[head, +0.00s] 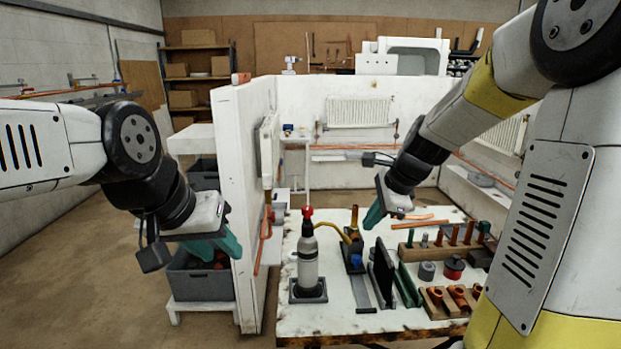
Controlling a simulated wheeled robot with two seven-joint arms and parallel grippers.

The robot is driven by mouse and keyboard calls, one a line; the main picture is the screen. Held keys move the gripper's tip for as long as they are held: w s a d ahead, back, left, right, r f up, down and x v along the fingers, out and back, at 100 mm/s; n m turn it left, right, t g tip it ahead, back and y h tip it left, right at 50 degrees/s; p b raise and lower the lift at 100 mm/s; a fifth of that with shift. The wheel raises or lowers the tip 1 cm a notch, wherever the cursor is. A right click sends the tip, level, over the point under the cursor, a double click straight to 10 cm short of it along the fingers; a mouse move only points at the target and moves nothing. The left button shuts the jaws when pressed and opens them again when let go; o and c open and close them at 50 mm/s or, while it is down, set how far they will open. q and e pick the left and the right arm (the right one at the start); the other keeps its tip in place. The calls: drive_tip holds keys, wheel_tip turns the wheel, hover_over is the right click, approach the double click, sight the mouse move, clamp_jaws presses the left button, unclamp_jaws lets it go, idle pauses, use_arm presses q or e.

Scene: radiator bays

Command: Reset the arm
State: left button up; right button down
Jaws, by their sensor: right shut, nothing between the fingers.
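My left arm comes in from the left, and its gripper (228,246) with teal fingers points down in front of the white partition wall, above a grey crate. I see no object held in it, but its fingers overlap in this view and I cannot tell how far apart they are. My right arm comes in from the upper right. Its gripper (372,216) hangs over the back part of the workbench with its teal fingers pointing down to the left. It is shut and empty, near the torch hose and the bench tools.
The workbench (320,323) carries a bottle with a red top (307,250), dark upright plates (382,270), a wooden rack of fittings (440,250) and a copper fittings block (450,300). A partition wall (240,180) stands left of the bench. A grey crate (200,285) sits below my left gripper. Floor at left is clear.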

drive_tip(key=s+r+n+t, duration=0.1)
drive_tip(key=s+r+n, duration=0.2)
drive_tip(key=s+n, duration=0.6)
drive_tip(key=s+r+n+h, duration=0.1)
drive_tip(key=s+r+n, duration=0.2)
drive_tip(key=s+n, duration=0.6)
drive_tip(key=shift+s+a+r+t, duration=0.35)
drive_tip(key=shift+s+a+t, duration=0.05)
drive_tip(key=shift+s, duration=0.8)
